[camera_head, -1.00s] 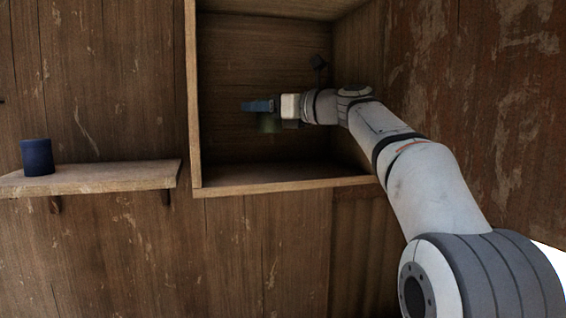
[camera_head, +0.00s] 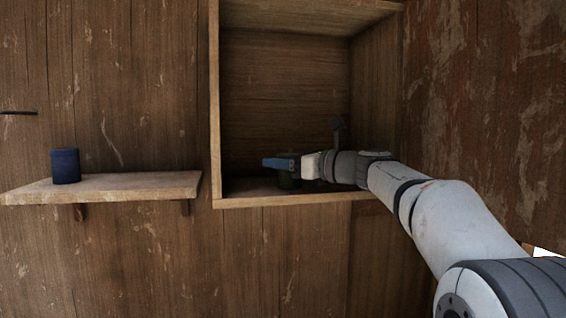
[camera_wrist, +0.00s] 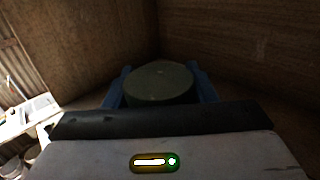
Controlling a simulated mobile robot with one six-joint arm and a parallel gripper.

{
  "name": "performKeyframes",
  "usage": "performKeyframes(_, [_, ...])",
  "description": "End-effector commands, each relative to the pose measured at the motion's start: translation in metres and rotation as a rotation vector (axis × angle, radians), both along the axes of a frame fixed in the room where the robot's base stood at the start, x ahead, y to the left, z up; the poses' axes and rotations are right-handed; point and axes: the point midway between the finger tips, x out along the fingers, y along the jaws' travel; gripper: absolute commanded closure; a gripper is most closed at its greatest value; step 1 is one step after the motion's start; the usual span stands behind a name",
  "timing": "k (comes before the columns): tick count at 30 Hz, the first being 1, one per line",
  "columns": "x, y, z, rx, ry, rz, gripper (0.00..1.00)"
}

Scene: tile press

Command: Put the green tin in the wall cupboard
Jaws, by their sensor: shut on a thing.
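The green tin (camera_wrist: 160,84) is dark green and round, seen from above in the wrist view between the two blue fingers of my gripper (camera_wrist: 162,88). My gripper is shut on it. In the head view my gripper (camera_head: 282,164) is inside the open wall cupboard (camera_head: 214,120), low down near its floor. The tin (camera_head: 288,181) shows dimly below the blue fingers, partly hidden by them. It is at or just above the cupboard floor; I cannot tell whether it touches.
A wall shelf (camera_head: 120,186) to the left of the cupboard carries a dark blue tin (camera_head: 65,166). The cupboard's raised front edge (camera_head: 290,200) runs below my arm. The left part of the cupboard is free.

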Motion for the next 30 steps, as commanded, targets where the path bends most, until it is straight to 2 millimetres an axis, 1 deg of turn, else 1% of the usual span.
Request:
performKeyframes(1, [0.0,0.0,-0.002,0.001,0.0,0.0,0.79])
performKeyframes(2, [0.0,0.0,-0.003,0.0,0.0,0.0,0.49])
performKeyframes(9, [0.0,-0.001,-0.002,0.0,0.0,0.0,0.29])
performKeyframes(10, [0.0,-0.001,-0.002,0.0,0.0,-0.001,0.28])
performKeyframes(19, [-0.001,-0.003,0.001,0.0,-0.001,-0.002,0.28])
performKeyframes(30, [-0.028,-0.055,-0.001,0.0,-0.001,-0.004,0.28])
